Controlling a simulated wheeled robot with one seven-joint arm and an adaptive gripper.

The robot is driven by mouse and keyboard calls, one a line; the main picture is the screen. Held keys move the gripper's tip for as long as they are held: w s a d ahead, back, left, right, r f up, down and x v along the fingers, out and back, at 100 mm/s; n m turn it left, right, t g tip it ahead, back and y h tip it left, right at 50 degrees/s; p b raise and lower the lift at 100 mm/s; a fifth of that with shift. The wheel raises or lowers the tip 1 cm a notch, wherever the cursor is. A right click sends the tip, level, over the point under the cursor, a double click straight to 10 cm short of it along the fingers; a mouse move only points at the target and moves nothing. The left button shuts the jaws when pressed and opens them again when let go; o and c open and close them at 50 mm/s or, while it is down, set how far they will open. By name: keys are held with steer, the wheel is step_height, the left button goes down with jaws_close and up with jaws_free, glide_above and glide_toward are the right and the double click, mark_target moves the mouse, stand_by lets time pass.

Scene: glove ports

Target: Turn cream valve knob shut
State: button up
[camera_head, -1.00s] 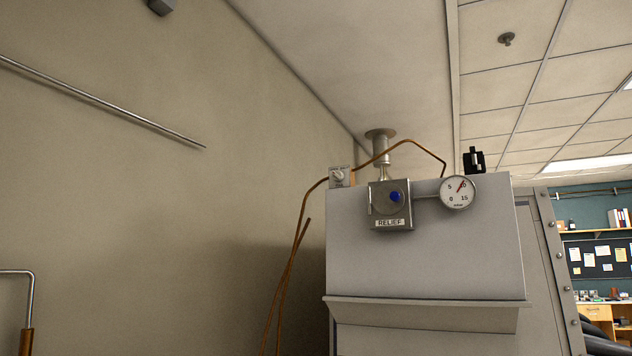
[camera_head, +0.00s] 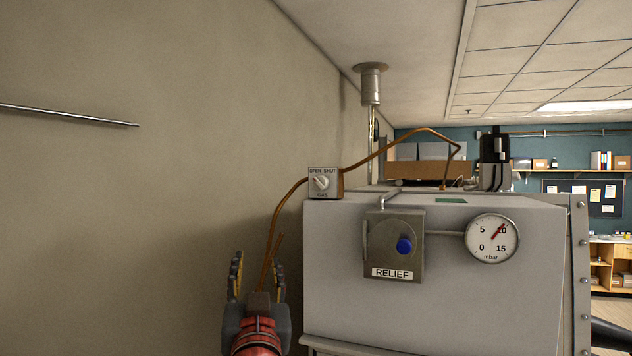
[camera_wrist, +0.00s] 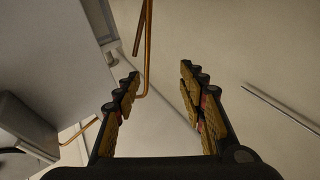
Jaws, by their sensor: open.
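The cream valve knob (camera_head: 321,183) sits on the front of a small box labelled OPEN, SHUT and GAS (camera_head: 325,192), at the top left corner of the grey cabinet. Its pointer is tilted; its exact setting is hard to read. My gripper (camera_head: 257,268) is below and left of the knob in the head view, fingers pointing up, apart from it. In the wrist view my gripper (camera_wrist: 160,85) is open with nothing between the fingertips. The knob cannot be made out in the wrist view.
A copper pipe (camera_head: 275,235) runs up beside my gripper to the valve box. The grey cabinet (camera_head: 345,285) carries a RELIEF box with a blue knob (camera_head: 404,246) and a pressure gauge (camera_head: 491,238). The beige wall (camera_head: 140,220) stands at the left.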

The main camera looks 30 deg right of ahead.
mark_target(318, 185)
steer(key=s+d+r+m+g+h+p, duration=0.3)
steer(key=d+r+m+g+h+p, duration=0.35)
steer(key=r+h, duration=0.45)
steer(key=shift+m+y, duration=0.35)
steer(key=shift+y, duration=0.15)
steer(key=p+x, duration=0.1)
steer(key=x, duration=0.1)
steer(key=p+x, duration=0.1)
steer(key=x, duration=0.2)
steer(key=p+x, duration=0.1)
steer(key=x, duration=0.2)
steer(key=shift+s+d+r, duration=0.3)
steer(key=shift+r, duration=0.1)
steer(key=c, duration=0.3)
jaws_close()
